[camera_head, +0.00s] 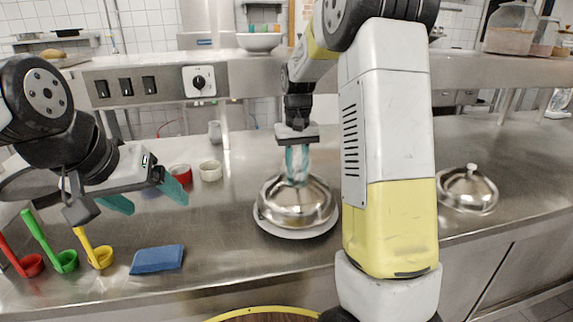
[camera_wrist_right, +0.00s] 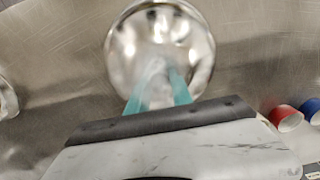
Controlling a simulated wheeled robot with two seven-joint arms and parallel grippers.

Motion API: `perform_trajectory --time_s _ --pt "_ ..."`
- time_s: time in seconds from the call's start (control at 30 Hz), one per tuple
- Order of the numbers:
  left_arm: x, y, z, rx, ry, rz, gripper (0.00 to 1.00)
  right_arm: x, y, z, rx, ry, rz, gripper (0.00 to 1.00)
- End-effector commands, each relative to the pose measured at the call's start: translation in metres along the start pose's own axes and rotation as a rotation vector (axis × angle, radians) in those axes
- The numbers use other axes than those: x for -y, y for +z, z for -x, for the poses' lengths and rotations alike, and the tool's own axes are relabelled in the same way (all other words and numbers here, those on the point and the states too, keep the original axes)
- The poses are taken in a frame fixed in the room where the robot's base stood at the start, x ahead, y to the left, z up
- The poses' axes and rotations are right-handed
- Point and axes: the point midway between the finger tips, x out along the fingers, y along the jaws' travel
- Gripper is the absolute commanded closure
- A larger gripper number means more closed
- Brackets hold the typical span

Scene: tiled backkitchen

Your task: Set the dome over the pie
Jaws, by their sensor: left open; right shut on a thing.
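A shiny steel dome (camera_head: 296,203) is over a white plate (camera_head: 268,228) at the middle of the steel counter. The plate's rim shows around its lower edge; I cannot tell whether they touch. No pie shows; anything under the dome is hidden. My right gripper (camera_head: 297,178) points down from above and is shut on the top of the dome, at its knob. In the right wrist view the teal fingers (camera_wrist_right: 160,95) meet the middle of the dome (camera_wrist_right: 160,35). My left gripper (camera_head: 145,196) is open and empty above the counter at left.
A second steel dome (camera_head: 468,190) stands at right. A blue sponge (camera_head: 157,260), red, green and yellow ladles (camera_head: 66,262), a red cup (camera_head: 181,174) and a cream cup (camera_head: 210,171) stand at left. A raised shelf (camera_head: 240,76) runs along the back.

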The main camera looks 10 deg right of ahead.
Motion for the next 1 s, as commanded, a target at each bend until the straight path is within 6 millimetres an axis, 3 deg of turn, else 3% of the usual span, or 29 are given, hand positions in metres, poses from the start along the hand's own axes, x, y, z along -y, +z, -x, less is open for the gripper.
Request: perform_trajectory --time_s 0.47,0.5,0.6,1.0 --pt "0.000 0.000 0.000 0.000 0.000 0.000 0.19 0.000 0.000 -0.012 -0.001 0.000 0.000 1.00" --pt "0.000 0.000 0.000 0.000 0.000 0.000 0.19 0.000 0.000 -0.012 0.001 0.000 0.000 0.72" --pt "0.000 0.000 0.000 0.000 0.000 0.000 0.19 0.000 0.000 -0.012 0.001 0.000 0.000 0.52" --pt "0.000 0.000 0.000 0.000 0.000 0.000 0.19 0.000 0.000 -0.007 -0.001 0.000 0.000 0.52"
